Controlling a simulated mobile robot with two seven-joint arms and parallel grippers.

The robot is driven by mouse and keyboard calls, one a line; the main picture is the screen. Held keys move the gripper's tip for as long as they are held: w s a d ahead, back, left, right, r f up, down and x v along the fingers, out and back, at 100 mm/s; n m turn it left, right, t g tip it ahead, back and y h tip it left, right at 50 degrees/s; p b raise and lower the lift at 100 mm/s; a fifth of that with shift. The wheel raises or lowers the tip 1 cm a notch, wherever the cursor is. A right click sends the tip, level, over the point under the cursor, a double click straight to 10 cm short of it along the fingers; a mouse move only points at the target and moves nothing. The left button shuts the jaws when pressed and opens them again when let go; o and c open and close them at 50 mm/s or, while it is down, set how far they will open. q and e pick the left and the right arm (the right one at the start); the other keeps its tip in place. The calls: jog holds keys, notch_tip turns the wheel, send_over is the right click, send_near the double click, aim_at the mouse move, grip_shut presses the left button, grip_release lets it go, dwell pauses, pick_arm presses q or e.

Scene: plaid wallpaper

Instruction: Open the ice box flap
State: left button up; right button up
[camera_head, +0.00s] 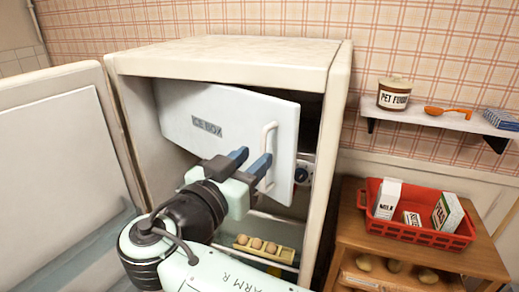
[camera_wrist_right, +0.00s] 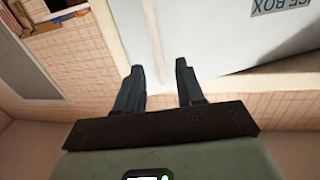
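The white ice box flap (camera_head: 235,115), labelled "ICE BOX", is in the upper part of the open fridge (camera_head: 225,60). It looks ajar, with a dark gap beside its right edge. Its pale upright handle (camera_head: 269,138) is near that edge. My right gripper (camera_head: 252,160) is open in front of the flap, at the handle's lower part. In the right wrist view the fingers of the gripper (camera_wrist_right: 160,66) are apart, and the handle (camera_wrist_right: 152,35) lines up with the gap between them. I cannot tell whether they touch it. My left gripper is not in view.
The fridge door (camera_head: 60,150) stands open at left. A yellow egg tray (camera_head: 265,250) is below the flap. At right, a wooden cabinet (camera_head: 350,230) holds a red basket (camera_head: 415,233) with cartons. A wall shelf (camera_head: 445,118) bears a pet food jar (camera_head: 394,94).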

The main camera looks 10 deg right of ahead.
aim_at(262, 151)
jog(key=shift+x, duration=1.6)
grip_shut()
